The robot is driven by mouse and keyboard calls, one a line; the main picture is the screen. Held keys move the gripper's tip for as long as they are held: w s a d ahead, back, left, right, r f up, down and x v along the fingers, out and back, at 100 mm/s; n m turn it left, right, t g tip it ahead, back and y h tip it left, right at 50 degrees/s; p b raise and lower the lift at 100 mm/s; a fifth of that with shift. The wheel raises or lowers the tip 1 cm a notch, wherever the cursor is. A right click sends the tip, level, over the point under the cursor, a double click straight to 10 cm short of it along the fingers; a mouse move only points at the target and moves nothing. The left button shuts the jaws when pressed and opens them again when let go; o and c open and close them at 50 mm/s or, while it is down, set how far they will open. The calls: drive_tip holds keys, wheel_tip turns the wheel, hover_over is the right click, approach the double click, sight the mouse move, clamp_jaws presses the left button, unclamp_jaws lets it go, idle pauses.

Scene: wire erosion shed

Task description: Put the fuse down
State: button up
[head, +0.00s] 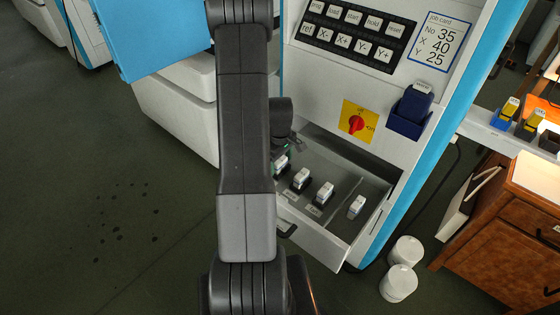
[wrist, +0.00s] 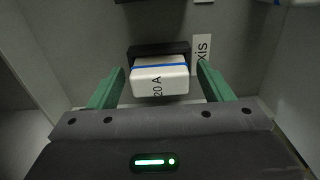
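A white fuse marked "20 A" with a blue stripe (wrist: 160,80) sits at a black holder (wrist: 142,49) in the wrist view. How deep it is seated cannot be told. My gripper's green fingers (wrist: 160,82) stand on both sides of it, open, with a gap at each side. In the head view my gripper (head: 283,152) is low in the open grey drawer (head: 345,237), at its left end, partly hidden by my arm. The fuse there (head: 281,162) is partly covered. More white fuses (head: 301,179) (head: 325,192) stand along the drawer in a row.
Another white fuse (head: 357,206) is in the drawer's right compartment, past a divider. A red rotary switch on a yellow plate (head: 357,121) and a blue holder (head: 408,122) are on the panel above. Two white tubs (head: 398,283) stand on the floor at right.

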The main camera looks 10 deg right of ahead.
sight(280, 160)
drive_tip(key=shift+r+p, duration=0.45)
wheel_tip(280, 160, up, 12)
drive_tip(key=shift+r, duration=0.15)
idle(1.5)
